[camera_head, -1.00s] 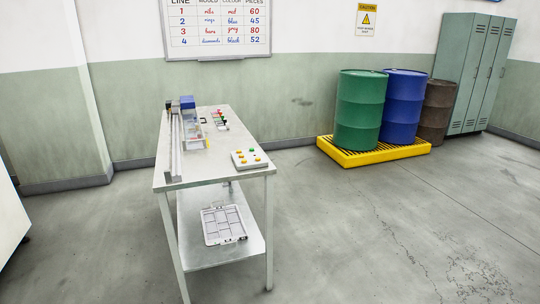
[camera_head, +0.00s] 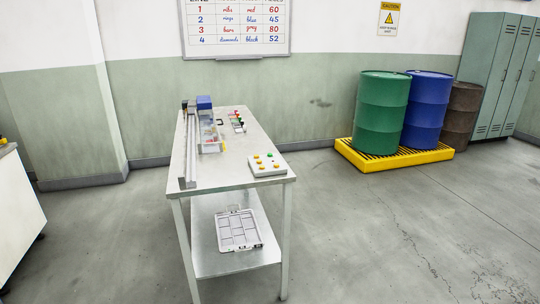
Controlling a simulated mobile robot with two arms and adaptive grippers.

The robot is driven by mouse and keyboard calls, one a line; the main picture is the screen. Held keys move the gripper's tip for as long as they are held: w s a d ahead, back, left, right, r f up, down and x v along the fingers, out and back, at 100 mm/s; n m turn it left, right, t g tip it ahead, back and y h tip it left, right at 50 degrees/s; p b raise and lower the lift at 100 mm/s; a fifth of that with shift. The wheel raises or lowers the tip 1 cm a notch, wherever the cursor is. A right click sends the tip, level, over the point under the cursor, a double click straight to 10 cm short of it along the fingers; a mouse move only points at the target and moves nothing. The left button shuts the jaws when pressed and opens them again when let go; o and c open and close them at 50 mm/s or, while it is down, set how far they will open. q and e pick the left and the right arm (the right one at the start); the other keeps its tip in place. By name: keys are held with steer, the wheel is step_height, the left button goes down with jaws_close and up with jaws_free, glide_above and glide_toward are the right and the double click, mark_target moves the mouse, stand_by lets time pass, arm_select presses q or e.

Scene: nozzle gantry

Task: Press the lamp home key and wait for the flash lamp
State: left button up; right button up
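A white key box (camera_head: 267,165) with yellow, green and red keys lies on the right front part of the steel table (camera_head: 226,174). I cannot tell from here which key is the lamp home key. The gantry (camera_head: 190,150), a long grey rail with a blue block (camera_head: 204,102) at its far end, runs along the table's left side. A clear bin or guard (camera_head: 210,135) stands beside the rail. I cannot make out the flash lamp for certain. Neither of my grippers shows in the view.
Small red, green and black items (camera_head: 238,121) lie at the table's back right. A grey tray (camera_head: 238,230) lies on the lower shelf. Drums stand on a yellow pallet (camera_head: 395,157) at the right. A white cabinet (camera_head: 17,215) edges in at left. The floor right of the table is clear.

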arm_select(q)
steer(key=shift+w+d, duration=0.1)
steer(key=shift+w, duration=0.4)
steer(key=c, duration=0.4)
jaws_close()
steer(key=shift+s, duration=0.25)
